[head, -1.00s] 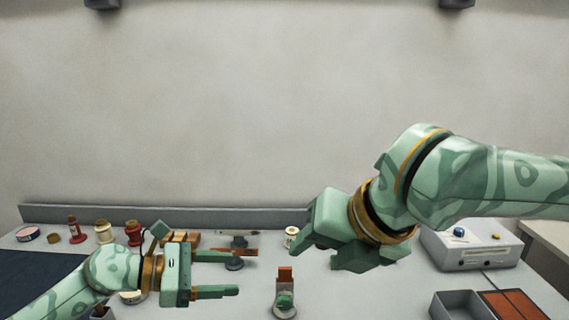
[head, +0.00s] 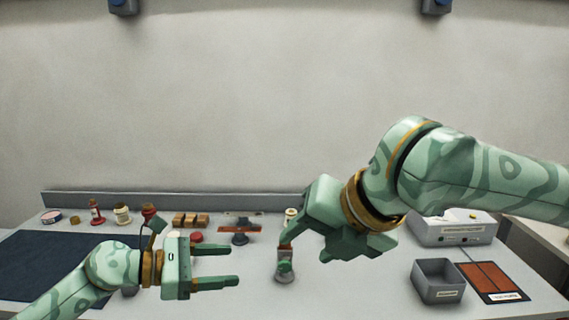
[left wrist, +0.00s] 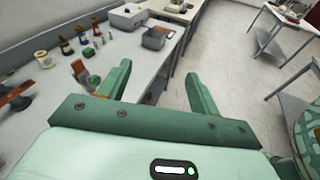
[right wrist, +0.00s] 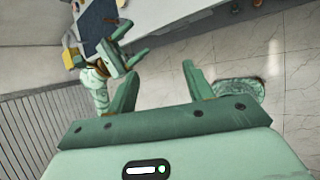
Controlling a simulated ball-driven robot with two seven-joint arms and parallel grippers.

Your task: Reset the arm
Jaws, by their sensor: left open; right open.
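My left gripper (head: 232,266) is open and empty over the near part of the workbench, its fingers pointing right. In the left wrist view its two fingers (left wrist: 157,78) stand wide apart with nothing between them. My right gripper (head: 303,247) is open, raised in front of the bench's middle, and points down and left. In the right wrist view its fingers (right wrist: 163,88) are apart and empty, with floor and wall beyond. My left arm also shows at the upper left of that view.
The bench holds a dark mat (head: 40,262), small jars and bottles (head: 122,215), wooden blocks (head: 190,220), a small green-and-red fixture (head: 284,268), a grey bin (head: 438,282), a reddish-brown panel (head: 492,280) and a white instrument box (head: 450,230). Air above the bench's back is clear.

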